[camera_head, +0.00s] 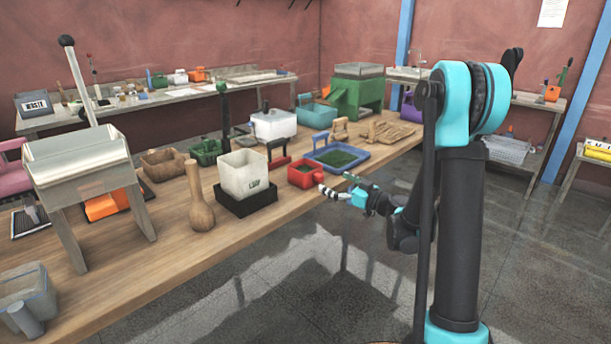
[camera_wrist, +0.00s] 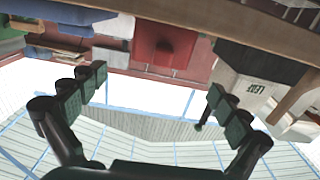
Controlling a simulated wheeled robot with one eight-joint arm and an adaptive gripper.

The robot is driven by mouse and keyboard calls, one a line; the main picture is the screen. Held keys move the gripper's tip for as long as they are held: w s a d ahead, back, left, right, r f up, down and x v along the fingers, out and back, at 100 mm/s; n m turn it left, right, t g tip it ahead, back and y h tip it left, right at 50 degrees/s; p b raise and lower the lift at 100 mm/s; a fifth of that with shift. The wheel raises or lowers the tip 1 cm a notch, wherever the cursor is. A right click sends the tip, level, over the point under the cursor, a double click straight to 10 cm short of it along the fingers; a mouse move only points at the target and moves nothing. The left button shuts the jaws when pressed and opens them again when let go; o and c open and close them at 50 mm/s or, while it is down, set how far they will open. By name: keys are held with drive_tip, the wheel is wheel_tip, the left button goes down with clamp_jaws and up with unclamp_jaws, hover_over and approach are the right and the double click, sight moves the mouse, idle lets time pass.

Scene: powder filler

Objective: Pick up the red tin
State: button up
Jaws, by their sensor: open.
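The red tin (camera_head: 299,178) is a small open red box with dark green contents. It stands at the bench's front edge, between the white tub and the blue tray. In the wrist view, which is upside down, the red tin (camera_wrist: 165,42) shows near the top middle, ahead of the space between the fingers. My gripper (camera_head: 341,187) is just right of the tin in the head view, off the bench's front edge. In the wrist view my gripper (camera_wrist: 157,84) has its fingers wide apart, with nothing between them. The tin appears apart from the fingers.
A white tub (camera_head: 243,173) on a black base (camera_head: 246,202) stands left of the tin. A blue tray (camera_head: 368,154) with green contents lies to its right. A dark red stand (camera_head: 279,160) is close behind it. The floor (camera_head: 330,270) before the bench is clear.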

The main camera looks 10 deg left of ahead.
sight(323, 176)
drive_tip(key=x, duration=0.4)
drive_tip(key=shift+x, duration=2.65)
drive_tip(key=shift+s+f, duration=0.1)
drive_tip(key=shift+f, duration=0.1)
drive_tip(key=shift+c, duration=0.5)
drive_tip(key=c, duration=1)
